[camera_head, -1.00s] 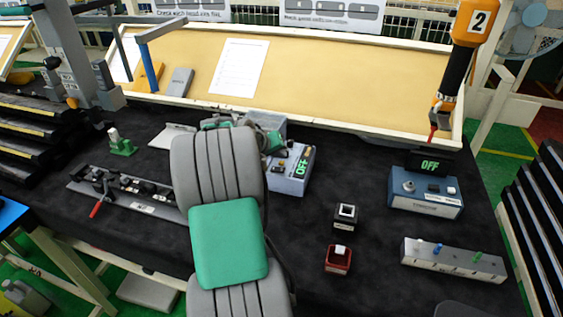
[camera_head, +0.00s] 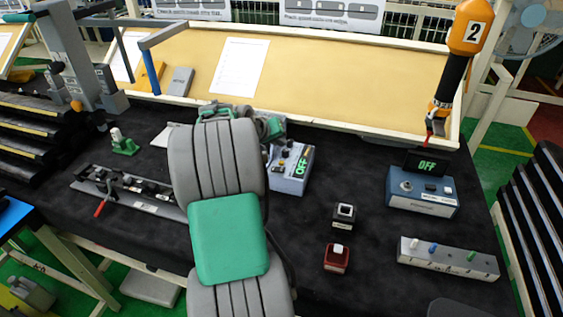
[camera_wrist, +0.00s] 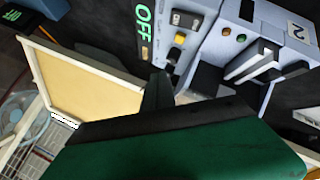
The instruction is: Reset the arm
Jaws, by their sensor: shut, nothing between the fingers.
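My arm, grey with a green padded section (camera_head: 228,240), rises through the middle of the head view over the black-topped bench. Its far end, with green and grey wrist parts (camera_head: 268,126), shows behind the upper link near the back of the bench. The gripper itself is hidden there by the arm. In the wrist view, my gripper (camera_wrist: 157,92) shows as dark fingers beyond a dark green body. The fingers are together with nothing between them. They are seen against a light blue-grey control box (camera_wrist: 200,45) with a green OFF display; I cannot tell the distance.
A blue-grey box with an OFF display (camera_head: 423,192) stands at right. A black holder (camera_head: 344,215), a red holder (camera_head: 337,258) and a grey block with coloured pegs (camera_head: 449,259) stand in front. A fixture rail (camera_head: 133,190) lies left. An orange-handled tool (camera_head: 471,25) hangs at upper right.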

